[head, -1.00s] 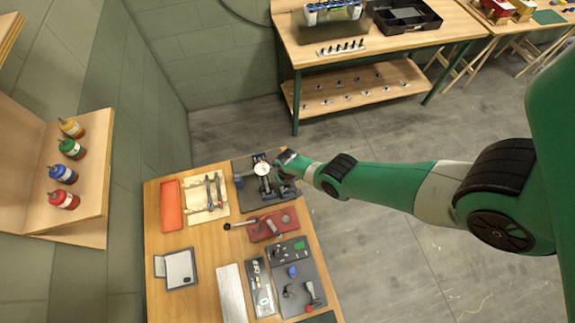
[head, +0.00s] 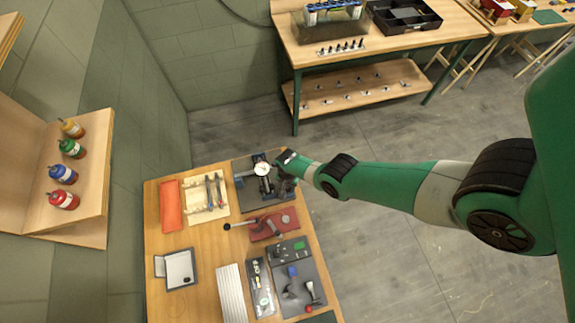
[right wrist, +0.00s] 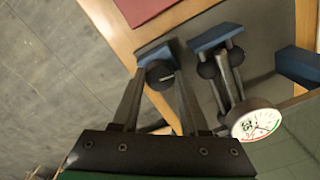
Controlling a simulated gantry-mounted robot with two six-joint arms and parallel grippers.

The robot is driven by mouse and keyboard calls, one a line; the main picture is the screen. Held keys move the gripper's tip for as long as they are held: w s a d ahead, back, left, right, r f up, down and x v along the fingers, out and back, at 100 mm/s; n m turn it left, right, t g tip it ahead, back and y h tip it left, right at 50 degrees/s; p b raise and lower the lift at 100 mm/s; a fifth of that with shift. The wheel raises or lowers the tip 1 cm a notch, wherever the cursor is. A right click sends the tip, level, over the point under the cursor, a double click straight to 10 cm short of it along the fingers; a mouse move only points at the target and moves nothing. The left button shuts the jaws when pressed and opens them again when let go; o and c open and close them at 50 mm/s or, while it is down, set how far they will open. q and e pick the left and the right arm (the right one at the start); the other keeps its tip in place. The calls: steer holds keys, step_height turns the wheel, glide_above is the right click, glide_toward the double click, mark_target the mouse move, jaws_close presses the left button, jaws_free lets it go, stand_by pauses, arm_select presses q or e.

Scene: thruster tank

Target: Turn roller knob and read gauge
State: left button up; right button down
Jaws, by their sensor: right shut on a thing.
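The gauge (head: 262,169) is a round white dial on a dark fixture at the far right corner of the wooden bench. In the right wrist view the gauge (right wrist: 254,121) shows a red and green scale; its exact reading is too small to tell. The roller knob (right wrist: 158,75) is a dark round piece beside a blue block. My right gripper (right wrist: 157,82) has its two fingers on either side of the knob, shut on it. In the head view my right gripper (head: 284,180) is at the right side of the fixture, partly hidden. My left gripper is not in view.
A red plate with a lever tool (head: 270,224) lies just in front of the fixture. An orange tray (head: 170,205) and a pale tool board (head: 207,199) lie to the left. A grey tool mat (head: 308,275) is nearer. The bench's right edge is close to my gripper.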

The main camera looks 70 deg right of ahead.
stand_by(0.4)
steer(key=shift+c, duration=2.1)
jaws_free()
